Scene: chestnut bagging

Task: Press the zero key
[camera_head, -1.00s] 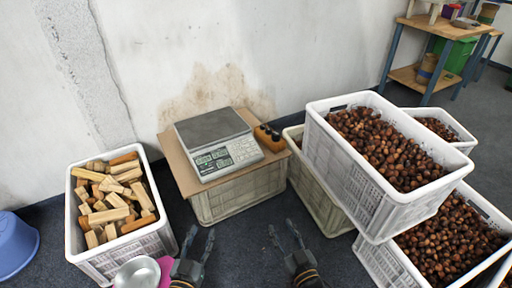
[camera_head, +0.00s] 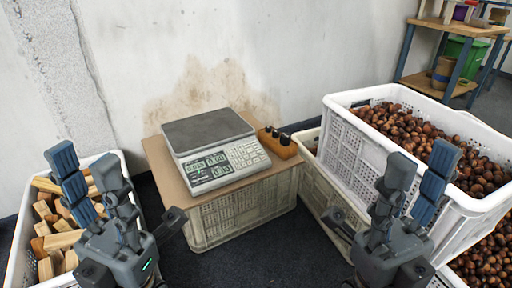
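The scale (camera_head: 215,150) sits on a brown board on an upturned-looking crate, against the wall. Its front panel has a lit display (camera_head: 207,168) on the left and a keypad (camera_head: 246,154) of pale keys on the right. The zero key cannot be told apart at this size. My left gripper (camera_head: 90,175) is open and empty, in front of the crate of wood and left of the scale. My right gripper (camera_head: 411,185) is open and empty, in front of the chestnut crates and right of the scale. Neither touches the scale.
An orange-brown block with dark knobs (camera_head: 279,144) stands just right of the scale on the board (camera_head: 165,172). A crate of wood pieces (camera_head: 22,238) is at left. A white chestnut crate (camera_head: 345,142) is stacked at right.

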